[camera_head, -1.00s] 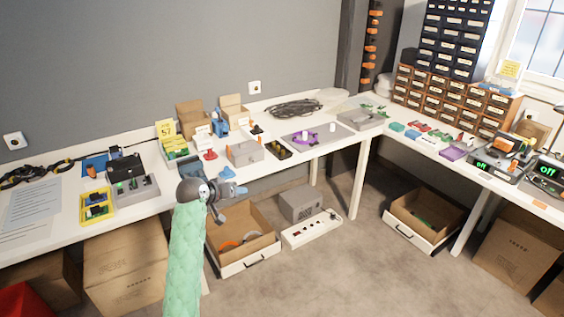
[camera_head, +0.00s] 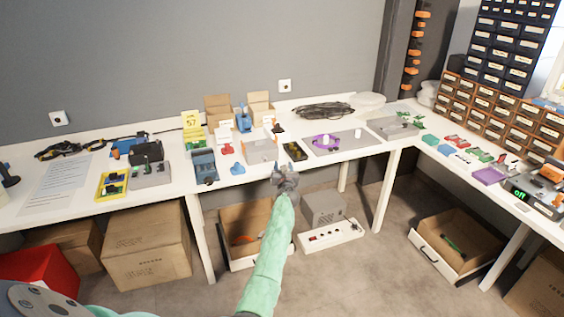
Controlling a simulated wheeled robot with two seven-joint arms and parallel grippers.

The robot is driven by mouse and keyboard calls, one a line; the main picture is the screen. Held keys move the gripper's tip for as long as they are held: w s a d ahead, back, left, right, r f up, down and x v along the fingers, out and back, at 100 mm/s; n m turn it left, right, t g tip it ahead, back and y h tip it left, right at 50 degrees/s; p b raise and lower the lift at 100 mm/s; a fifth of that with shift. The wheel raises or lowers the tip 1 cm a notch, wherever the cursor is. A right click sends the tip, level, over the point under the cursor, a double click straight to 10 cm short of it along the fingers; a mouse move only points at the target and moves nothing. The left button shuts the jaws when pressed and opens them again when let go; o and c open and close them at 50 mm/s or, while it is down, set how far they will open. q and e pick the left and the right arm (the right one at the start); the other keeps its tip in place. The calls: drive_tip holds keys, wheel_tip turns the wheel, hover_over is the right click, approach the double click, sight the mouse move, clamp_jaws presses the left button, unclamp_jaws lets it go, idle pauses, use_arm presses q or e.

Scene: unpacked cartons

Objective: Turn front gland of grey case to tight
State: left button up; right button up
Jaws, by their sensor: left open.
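A small light grey case (camera_head: 260,151) sits on the white workbench near its front edge, between a blue part and a black box; I take it for the grey case. A small orange-tan bit shows on its top right. Its front gland is too small to make out. My left gripper (camera_head: 286,178) is at the end of the green-sleeved arm, just in front of the bench edge, below and right of this case. It is apart from the case, open, and holds nothing that I can see. My right gripper is not in view.
A blue-grey box (camera_head: 204,168) and a blue part (camera_head: 238,169) stand left of the case. Below are an open drawer (camera_head: 240,262) and a grey box (camera_head: 322,208).

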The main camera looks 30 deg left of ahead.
sight(265, 160)
use_arm(q)
drive_tip(key=a+n+g+y, duration=0.1)
drive_tip(key=a+n, duration=0.1)
drive_tip(key=a, duration=0.1)
drive_tip(key=a+n+g+y, duration=0.1)
drive_tip(key=a+n, duration=0.2)
drive_tip(key=a+f+n+g+y, duration=0.1)
drive_tip(key=a+n, duration=0.2)
drive_tip(key=shift+w+g+p, duration=0.35)
drive_tip(key=shift+g+p, duration=0.05)
drive_tip(key=shift+w+a+f+n, duration=0.1)
drive_tip(key=shift+w+a+n, duration=0.2)
drive_tip(key=shift+w+a, duration=0.15)
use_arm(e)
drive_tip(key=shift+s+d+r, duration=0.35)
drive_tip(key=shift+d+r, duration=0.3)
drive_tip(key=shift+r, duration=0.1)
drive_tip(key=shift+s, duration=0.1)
use_arm(q)
clamp_jaws()
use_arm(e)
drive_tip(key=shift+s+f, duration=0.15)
